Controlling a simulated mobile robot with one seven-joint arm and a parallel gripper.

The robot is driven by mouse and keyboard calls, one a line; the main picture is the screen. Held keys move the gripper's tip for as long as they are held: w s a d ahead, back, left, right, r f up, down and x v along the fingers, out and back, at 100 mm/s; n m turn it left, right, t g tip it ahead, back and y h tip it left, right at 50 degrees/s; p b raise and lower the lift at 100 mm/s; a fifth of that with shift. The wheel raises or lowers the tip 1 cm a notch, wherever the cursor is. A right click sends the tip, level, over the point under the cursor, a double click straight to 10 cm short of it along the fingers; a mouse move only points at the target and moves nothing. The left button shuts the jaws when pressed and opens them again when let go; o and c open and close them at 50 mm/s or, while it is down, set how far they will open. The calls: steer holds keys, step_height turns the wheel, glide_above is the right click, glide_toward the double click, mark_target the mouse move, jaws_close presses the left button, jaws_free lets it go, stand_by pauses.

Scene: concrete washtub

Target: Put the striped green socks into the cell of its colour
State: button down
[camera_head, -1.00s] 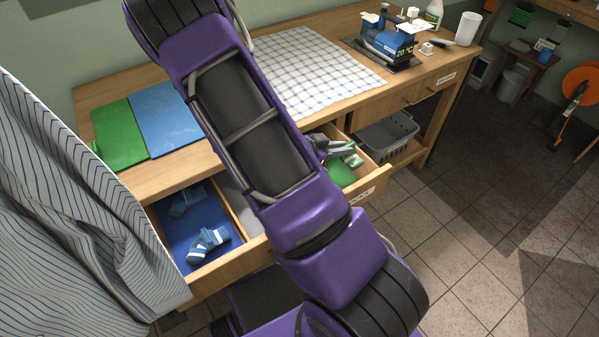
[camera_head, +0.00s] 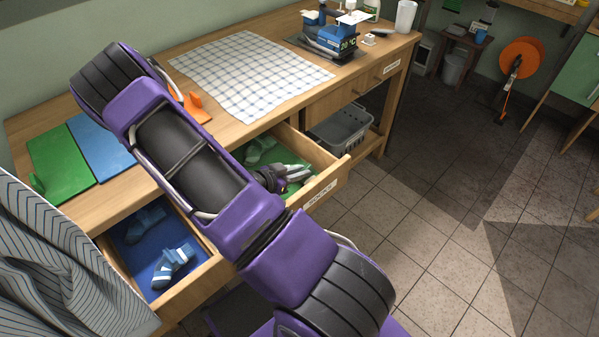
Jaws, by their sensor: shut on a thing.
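The open drawer (camera_head: 335,172) has a blue-lined cell (camera_head: 147,249) at left and a green-lined cell (camera_head: 293,150) at right. My arm hides the middle of the drawer. A green sock (camera_head: 258,149) lies at the back of the green cell. My gripper (camera_head: 297,172) is low over the green cell, in front of that sock. It is shut on the striped green socks, which the gripper mostly hides; whether they touch the cell floor I cannot tell. Blue socks (camera_head: 173,266) lie in the blue cell.
On the tabletop are a green board (camera_head: 60,162), a blue board (camera_head: 103,150), an orange item (camera_head: 195,105) partly behind my arm, and a checked cloth (camera_head: 250,75). A grey basket (camera_head: 342,130) stands under the table. Striped fabric (camera_head: 60,265) hangs at left.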

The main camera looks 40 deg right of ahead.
steer(key=shift+f, duration=0.15)
steer(key=c, duration=0.9)
jaws_free()
steer(key=shift+o, duration=0.2)
steer(key=shift+a+r, duration=0.15)
steer(key=shift+r, duration=0.15)
steer(key=p+v, duration=0.2)
steer(key=v, duration=0.9)
steer(key=shift+a+r, duration=0.1)
steer(key=shift+a, duration=0.2)
